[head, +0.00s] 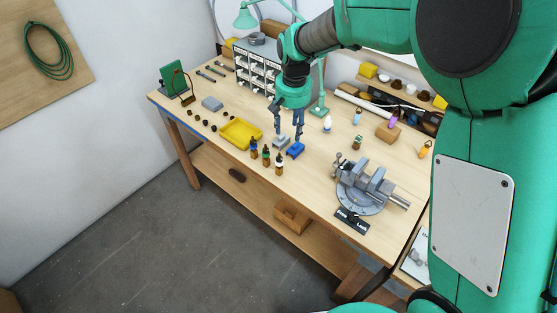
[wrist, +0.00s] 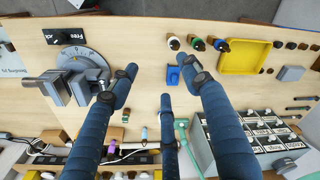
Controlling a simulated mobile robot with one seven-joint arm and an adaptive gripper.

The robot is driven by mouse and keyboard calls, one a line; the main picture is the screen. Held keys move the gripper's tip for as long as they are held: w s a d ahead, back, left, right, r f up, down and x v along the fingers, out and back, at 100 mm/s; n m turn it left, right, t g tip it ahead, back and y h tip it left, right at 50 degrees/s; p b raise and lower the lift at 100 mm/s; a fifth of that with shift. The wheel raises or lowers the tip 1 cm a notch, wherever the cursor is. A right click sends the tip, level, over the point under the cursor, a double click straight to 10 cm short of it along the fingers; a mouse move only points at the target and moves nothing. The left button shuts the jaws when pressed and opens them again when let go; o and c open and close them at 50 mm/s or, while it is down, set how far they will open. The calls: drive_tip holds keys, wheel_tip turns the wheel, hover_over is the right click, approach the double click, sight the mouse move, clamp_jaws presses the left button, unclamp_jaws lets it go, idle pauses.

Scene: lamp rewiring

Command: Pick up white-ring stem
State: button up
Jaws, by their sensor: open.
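The white-ring stem (head: 279,160) stands upright near the table's front edge, at the right end of a row of three dark stems. The green-ring stem (head: 266,157) and blue-ring stem (head: 254,150) stand to its left. In the wrist view the white-ring stem (wrist: 173,43) is at the top, beyond the fingertips. My gripper (head: 288,140) is open and empty, pointing down above the table, behind the stem and apart from it. The open fingers also show in the wrist view (wrist: 158,66).
A blue block (head: 296,149) lies under the fingers. A yellow tray (head: 234,141) is to the left. A vise (head: 368,187) stands to the right on its round base. A drawer cabinet (head: 258,72) and green lamp are behind. Bare tabletop lies right of the stem.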

drive_tip(key=g+p, duration=0.1)
hover_over(279, 154)
wheel_tip(279, 154, down, 7)
drive_tip(key=shift+d+f, duration=0.1)
drive_tip(key=shift+f, duration=4.15)
drive_tip(key=shift+f, duration=0.1)
drive_tip(key=shift+w+f, duration=0.1)
drive_tip(key=shift+f, duration=2.4)
clamp_jaws()
